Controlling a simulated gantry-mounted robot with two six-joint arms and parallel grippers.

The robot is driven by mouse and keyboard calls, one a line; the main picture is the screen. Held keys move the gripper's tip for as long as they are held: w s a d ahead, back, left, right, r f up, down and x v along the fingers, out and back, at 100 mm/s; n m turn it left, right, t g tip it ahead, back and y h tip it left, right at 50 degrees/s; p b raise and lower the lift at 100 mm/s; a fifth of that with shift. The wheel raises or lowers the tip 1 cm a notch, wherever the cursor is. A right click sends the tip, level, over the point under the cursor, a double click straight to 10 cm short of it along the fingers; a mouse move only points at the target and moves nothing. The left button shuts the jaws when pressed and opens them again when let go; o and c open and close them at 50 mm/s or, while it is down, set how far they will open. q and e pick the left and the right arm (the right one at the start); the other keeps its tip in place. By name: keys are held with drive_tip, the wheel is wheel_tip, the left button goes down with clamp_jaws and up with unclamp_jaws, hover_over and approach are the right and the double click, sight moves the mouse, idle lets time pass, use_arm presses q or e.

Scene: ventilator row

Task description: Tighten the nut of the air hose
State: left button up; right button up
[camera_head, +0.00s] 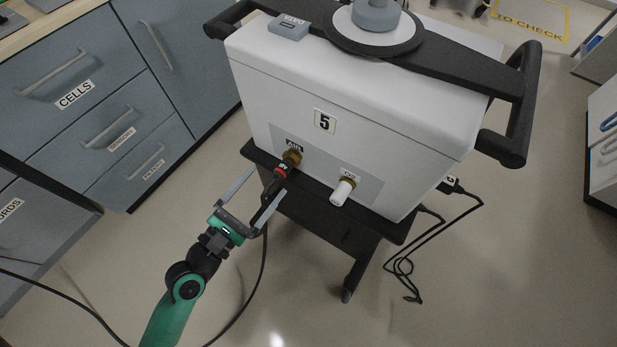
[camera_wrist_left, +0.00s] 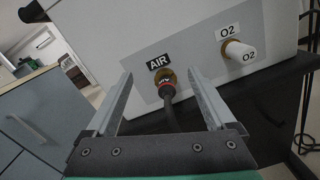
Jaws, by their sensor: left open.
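The air hose nut (camera_head: 281,171), dark with a red band, sits at the brass AIR port (camera_head: 292,157) on the white ventilator (camera_head: 380,130) marked 5. In the left wrist view the nut (camera_wrist_left: 166,91) is in line with the AIR port (camera_wrist_left: 168,75); whether it is fully seated cannot be told. The black hose (camera_wrist_left: 171,117) runs back from it between my fingers. My left gripper (camera_head: 258,192) is open, its fingers on either side of the hose and apart from it. In the left wrist view the gripper (camera_wrist_left: 163,80) straddles the nut with gaps on both sides. My right gripper is not in view.
A white capped O2 port (camera_head: 343,191) stands right of the AIR port. The ventilator rests on a black cart shelf (camera_head: 325,204). Blue-grey drawers (camera_head: 75,90) stand at left. Black cables (camera_head: 404,262) hang at right, reaching the floor. Floor to the right is mostly clear.

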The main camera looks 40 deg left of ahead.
use_arm(q)
drive_tip(key=b, duration=0.2)
approach(287, 164)
drive_tip(key=s+f, duration=0.1)
drive_tip(key=shift+w+r+n+g+y+p, duration=0.2)
drive_tip(key=shift+w+n+g+y+p, duration=0.15)
drive_tip(key=shift+p, duration=0.25)
drive_tip(key=w, duration=0.3)
drive_tip(key=w+a, duration=0.1)
drive_tip(key=w, duration=0.6)
drive_tip(key=shift+w+a, duration=0.2)
drive_tip(key=shift+w, duration=0.2)
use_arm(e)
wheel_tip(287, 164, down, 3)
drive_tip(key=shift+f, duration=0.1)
use_arm(q)
drive_tip(key=shift+c, duration=0.3)
drive_tip(key=c, duration=1.3)
